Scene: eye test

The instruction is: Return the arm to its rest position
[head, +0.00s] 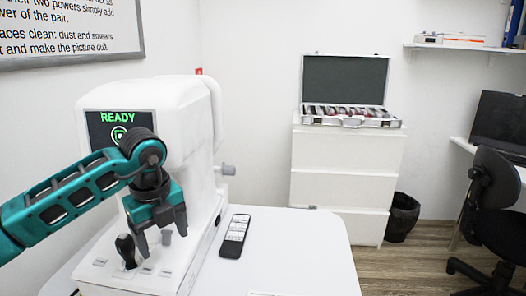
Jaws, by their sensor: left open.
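My left arm comes in from the left in the head view. Its gripper (162,238) points down over the base of the white eye-test machine (185,110), with its dark fingers apart and nothing seen between them. The machine's screen (118,129) reads READY and is partly hidden by my arm. A black joystick (126,251) stands on the machine's base, just left of the fingers. I cannot tell whether the fingers touch the machine. My right gripper is not in view.
The machine stands on a white table (290,250), with a black remote (235,235) to its right. The table's right part is mostly clear. Behind are a white drawer cabinet (345,185) with an open lens case (350,121), a black bin (402,217) and an office chair (492,200).

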